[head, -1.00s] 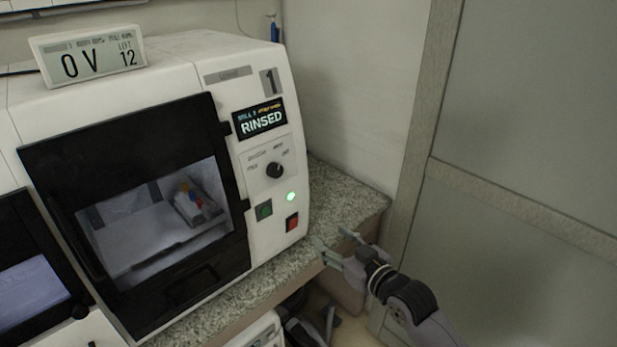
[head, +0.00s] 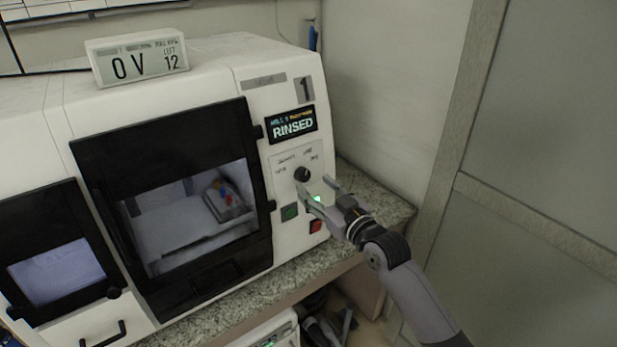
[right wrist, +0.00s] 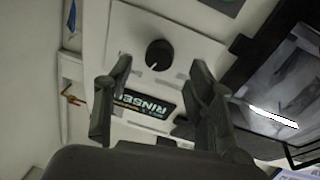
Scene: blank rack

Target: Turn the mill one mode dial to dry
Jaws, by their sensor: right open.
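The mode dial (head: 302,174) is a round black knob on the white front panel of mill one (head: 283,100), under a display (head: 291,124) reading RINSED. In the right wrist view the dial (right wrist: 159,54) shows a short white pointer mark toward the picture's lower left; the labels around it are too small to read. My right gripper (head: 314,186) is open, just in front of and slightly below the dial in the head view. In the right wrist view its fingers (right wrist: 161,62) stand on both sides of the dial, apart from it. My left gripper is not in view.
A green button (head: 289,213) and a red button (head: 315,226) sit below the dial; a lit green lamp is partly behind my fingers. The black-framed mill door (head: 85,170) is left of the panel. A small display box (head: 137,60) stands on top. The granite counter (head: 385,212) is bare at right.

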